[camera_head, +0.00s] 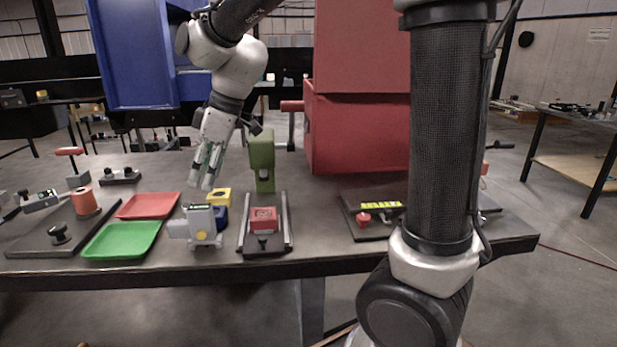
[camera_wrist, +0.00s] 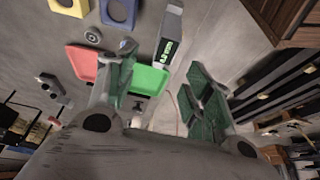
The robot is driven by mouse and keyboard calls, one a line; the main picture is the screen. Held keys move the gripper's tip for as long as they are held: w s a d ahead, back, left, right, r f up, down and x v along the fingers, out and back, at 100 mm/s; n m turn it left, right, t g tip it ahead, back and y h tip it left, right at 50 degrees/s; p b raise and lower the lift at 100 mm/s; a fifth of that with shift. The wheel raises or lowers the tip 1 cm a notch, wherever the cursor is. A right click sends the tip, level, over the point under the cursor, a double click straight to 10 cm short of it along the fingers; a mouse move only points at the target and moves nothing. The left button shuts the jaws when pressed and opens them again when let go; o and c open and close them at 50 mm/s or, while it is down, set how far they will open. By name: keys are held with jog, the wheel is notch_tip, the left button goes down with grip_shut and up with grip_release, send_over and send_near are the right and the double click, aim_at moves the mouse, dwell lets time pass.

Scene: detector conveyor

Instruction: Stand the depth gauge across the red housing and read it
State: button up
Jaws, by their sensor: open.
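The depth gauge (camera_head: 205,228), a light grey block with a small dark display on top, stands on the table left of the red housing. In the wrist view the gauge (camera_wrist: 170,32) shows lit green digits. The red housing (camera_head: 263,214) is a small red block on a dark fixture with two rails; I do not find it in the wrist view. My gripper (camera_head: 201,186) hangs above and behind the gauge in the head view, apart from it. In the wrist view my gripper (camera_wrist: 158,84) has its fingers spread with nothing held between them.
A yellow block (camera_head: 219,194) and a blue block (camera_head: 220,213) sit just behind the gauge. A green tray (camera_head: 122,240) and a red tray (camera_head: 148,205) lie to its left. A green upright device (camera_head: 262,155) stands behind the fixture, with a big red cabinet (camera_head: 360,130) to the right.

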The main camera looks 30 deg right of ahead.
jog(key=s+d+r+m+t+h, duration=0.1)
jog(key=s+d+m, duration=0.3)
jog(key=s+d, duration=0.3)
jog(key=s+d+r+m+t+h, duration=0.1)
jog(key=s+d+m, duration=0.4)
jog(key=d, duration=0.7)
jog(key=shift+s+d+r, duration=0.25)
jog(key=shift+s+r, duration=0.2)
jog(key=shift+s, duration=0.6)
jog(key=shift+o, duration=1.2)
jog(key=s+d+f+m+h, duration=0.1)
jog(key=s+d+m, duration=0.3)
jog(key=s+d, duration=0.1)
jog(key=shift+s+f+h, duration=0.3)
jog(key=shift+s+h, duration=0.1)
jog(key=shift+s, duration=0.35)
jog(key=shift+o, duration=1.1)
jog(key=shift+s+d+f, duration=0.1)
jog(key=shift+s+d, duration=0.05)
jog(key=shift+s, duration=0.1)
